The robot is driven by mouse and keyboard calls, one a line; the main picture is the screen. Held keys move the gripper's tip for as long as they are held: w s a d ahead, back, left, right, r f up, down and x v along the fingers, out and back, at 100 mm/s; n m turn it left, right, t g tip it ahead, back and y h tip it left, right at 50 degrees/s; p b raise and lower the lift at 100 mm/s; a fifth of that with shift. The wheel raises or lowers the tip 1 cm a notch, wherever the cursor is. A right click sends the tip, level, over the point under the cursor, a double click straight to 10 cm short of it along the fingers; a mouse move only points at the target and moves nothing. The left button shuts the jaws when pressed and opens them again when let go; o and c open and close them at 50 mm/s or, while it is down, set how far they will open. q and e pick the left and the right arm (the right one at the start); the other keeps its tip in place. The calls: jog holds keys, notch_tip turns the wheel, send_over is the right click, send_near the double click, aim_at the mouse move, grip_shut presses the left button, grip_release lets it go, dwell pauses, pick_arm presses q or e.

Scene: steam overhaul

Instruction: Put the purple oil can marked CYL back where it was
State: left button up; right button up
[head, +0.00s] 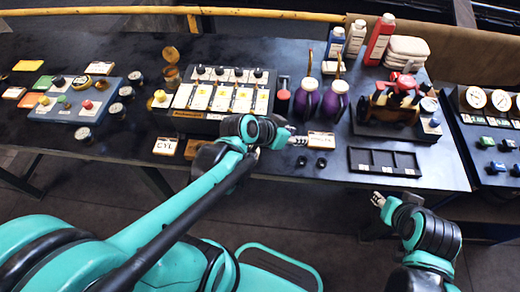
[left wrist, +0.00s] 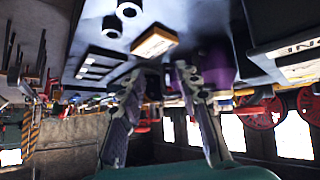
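Two purple oil cans stand upright side by side at the back middle of the bench, a left one (head: 306,99) and a right one (head: 335,102). I cannot read a mark on either. A card marked CYL (head: 166,146) lies at the bench's front, left of my left arm. My left gripper (head: 298,140) is low over the front edge, in front of the cans and left of a second small card (head: 321,139). In the left wrist view its fingers (left wrist: 163,95) are apart with nothing between them; a purple can (left wrist: 213,66) shows beyond them. My right gripper (head: 378,199) is off the front edge; its fingers are too small to judge.
A block with several white cards (head: 190,115) stands left of the cans. Two small black rings (head: 321,162) lie near the front. Bottles (head: 379,40) stand behind.

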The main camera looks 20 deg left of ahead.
pick_arm(q)
jog(key=s+a+r+n+g+y, duration=0.1)
jog(key=s+a+n+y, duration=0.3)
jog(key=s+a, duration=0.3)
jog(key=s, duration=0.3)
jog(key=shift+s+r+y, duration=0.3)
jog(key=shift+r, duration=0.05)
jog(key=shift+d, duration=0.1)
